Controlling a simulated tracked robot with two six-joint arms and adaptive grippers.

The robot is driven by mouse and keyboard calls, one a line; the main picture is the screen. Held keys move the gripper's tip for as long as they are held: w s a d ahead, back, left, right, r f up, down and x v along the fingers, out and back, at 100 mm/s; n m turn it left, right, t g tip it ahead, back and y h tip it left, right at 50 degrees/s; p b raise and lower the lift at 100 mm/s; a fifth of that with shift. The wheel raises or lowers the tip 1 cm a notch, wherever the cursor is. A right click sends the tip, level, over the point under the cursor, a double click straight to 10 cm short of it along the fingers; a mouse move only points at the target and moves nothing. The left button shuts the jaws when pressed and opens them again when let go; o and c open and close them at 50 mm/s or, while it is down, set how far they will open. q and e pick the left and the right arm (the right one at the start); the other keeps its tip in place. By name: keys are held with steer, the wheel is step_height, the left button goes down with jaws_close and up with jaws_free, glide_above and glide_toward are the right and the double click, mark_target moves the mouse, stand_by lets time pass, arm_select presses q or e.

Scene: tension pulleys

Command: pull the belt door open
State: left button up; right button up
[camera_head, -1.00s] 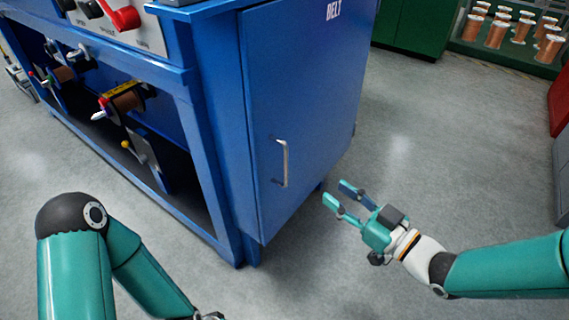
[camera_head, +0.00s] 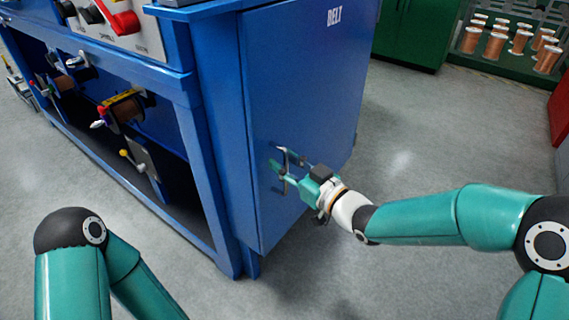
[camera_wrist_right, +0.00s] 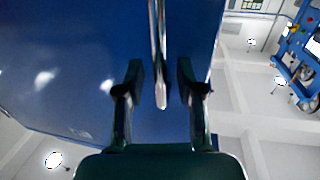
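The belt door (camera_head: 300,90) is a blue panel marked BELT on the end of the blue machine, and it looks closed. Its metal handle (camera_head: 285,164) is a vertical bar low on the panel. My right gripper (camera_head: 278,170) is at the handle, its fingers on either side of it. In the right wrist view the handle (camera_wrist_right: 159,60) runs between the two open fingertips (camera_wrist_right: 160,85), with gaps on both sides. My left arm is at the lower left of the head view; its gripper is out of the frame.
The blue machine's frame (camera_head: 195,140) carries pulleys and a spool (camera_head: 125,108) on the left. Copper spools (camera_head: 495,45) stand on a green rack at the back right. Grey floor in front of the door is clear.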

jaws_close()
steer(key=shift+d, duration=0.1)
stand_by(0.5)
